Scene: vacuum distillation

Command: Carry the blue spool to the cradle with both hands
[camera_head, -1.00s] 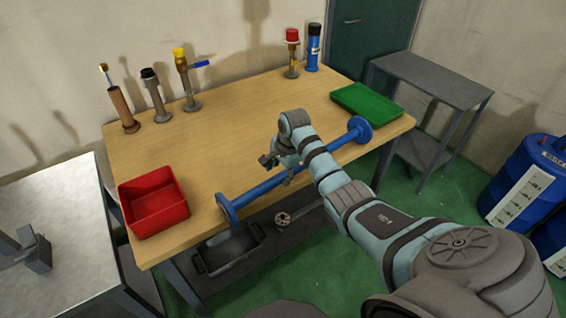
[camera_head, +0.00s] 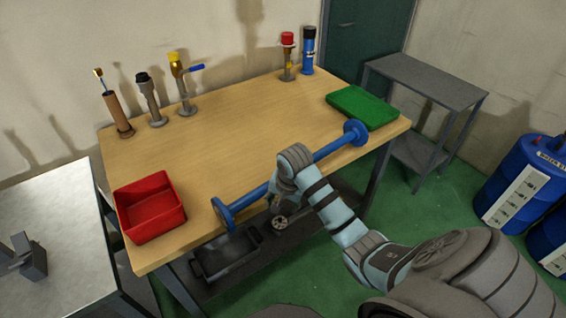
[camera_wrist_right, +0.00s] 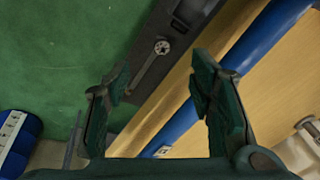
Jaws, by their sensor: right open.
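The blue spool (camera_head: 330,149) is a long bar with a round flange at each end. It lies along the front edge of the wooden table, and its shaft also shows in the right wrist view (camera_wrist_right: 255,48). My right gripper (camera_wrist_right: 165,95) is open and empty. In the right wrist view the shaft passes diagonally behind its right finger; I cannot tell whether they touch. In the head view my wrist hides the middle of the shaft and most of the fingers. My left gripper is not in view. A grey bracket (camera_head: 28,257) stands on the left metal table; I cannot tell whether it is the cradle.
A red bin (camera_head: 150,207) and a green tray (camera_head: 362,107) sit on the table. Several tools stand along its back. A black tray (camera_head: 226,256) is on the shelf below. A grey side table (camera_head: 425,80) and blue drums (camera_head: 525,185) stand at right. The table's middle is clear.

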